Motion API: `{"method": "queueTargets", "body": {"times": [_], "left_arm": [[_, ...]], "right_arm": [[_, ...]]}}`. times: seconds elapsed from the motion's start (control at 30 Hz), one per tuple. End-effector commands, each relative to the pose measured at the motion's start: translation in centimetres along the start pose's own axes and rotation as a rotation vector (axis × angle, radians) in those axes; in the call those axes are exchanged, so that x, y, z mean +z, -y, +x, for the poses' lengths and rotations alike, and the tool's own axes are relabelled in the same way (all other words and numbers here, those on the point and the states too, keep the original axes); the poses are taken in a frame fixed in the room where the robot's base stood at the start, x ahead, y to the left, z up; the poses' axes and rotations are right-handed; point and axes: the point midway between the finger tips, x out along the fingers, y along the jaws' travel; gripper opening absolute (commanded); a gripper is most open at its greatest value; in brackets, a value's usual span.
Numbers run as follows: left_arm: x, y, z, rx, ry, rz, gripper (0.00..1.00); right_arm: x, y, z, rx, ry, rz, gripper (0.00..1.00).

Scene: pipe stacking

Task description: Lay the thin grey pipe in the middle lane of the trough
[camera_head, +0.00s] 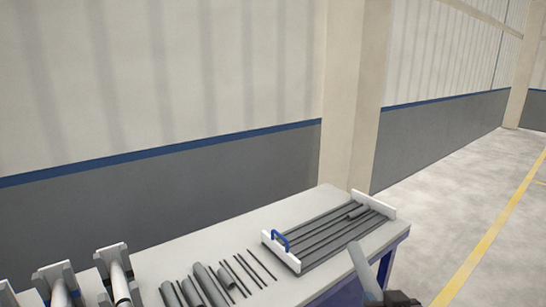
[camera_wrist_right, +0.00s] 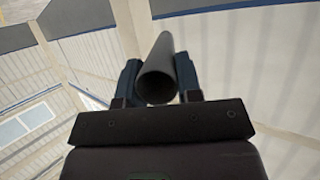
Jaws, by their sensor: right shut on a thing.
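My right gripper (camera_head: 384,294) shows at the bottom edge of the head view, in front of the table. It is shut on a grey pipe (camera_head: 359,264), which tilts up and to the left from it. In the right wrist view the same hollow pipe (camera_wrist_right: 157,82) sits between the two dark fingers. The trough (camera_head: 325,238) lies on the table's right part, with long parallel lanes and white end plates. The held pipe is apart from the trough, in front of its right half. My left gripper is not in view.
Several grey pipes and thin dark rods (camera_head: 206,286) lie on the table (camera_head: 310,203) left of the trough. White cylinders in grey holders (camera_head: 118,275) stand at the lower left. A pillar (camera_head: 345,100) stands behind.

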Motion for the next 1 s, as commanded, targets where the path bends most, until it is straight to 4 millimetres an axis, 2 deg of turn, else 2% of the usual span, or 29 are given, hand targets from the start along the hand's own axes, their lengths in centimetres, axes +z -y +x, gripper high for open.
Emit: {"method": "queueTargets", "body": {"times": [0.03, 0.2, 0.53, 0.77, 1.0], "left_arm": [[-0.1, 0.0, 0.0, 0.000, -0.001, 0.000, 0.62], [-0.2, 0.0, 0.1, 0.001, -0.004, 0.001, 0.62], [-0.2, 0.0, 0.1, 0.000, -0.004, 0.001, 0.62], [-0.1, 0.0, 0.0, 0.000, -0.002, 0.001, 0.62], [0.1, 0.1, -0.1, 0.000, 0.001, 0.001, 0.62]], "right_arm": [[1.0, -0.3, -0.2, 0.008, 0.005, 0.003, 0.09], [2.9, -0.7, -0.5, 0.020, 0.001, 0.008, 0.09], [3.4, -0.8, -0.6, 0.021, -0.001, 0.009, 0.09], [2.5, 0.3, -1.0, -0.027, -0.005, -0.012, 0.09], [-0.4, 4.3, -2.6, -0.208, -0.008, -0.090, 0.09]]}}
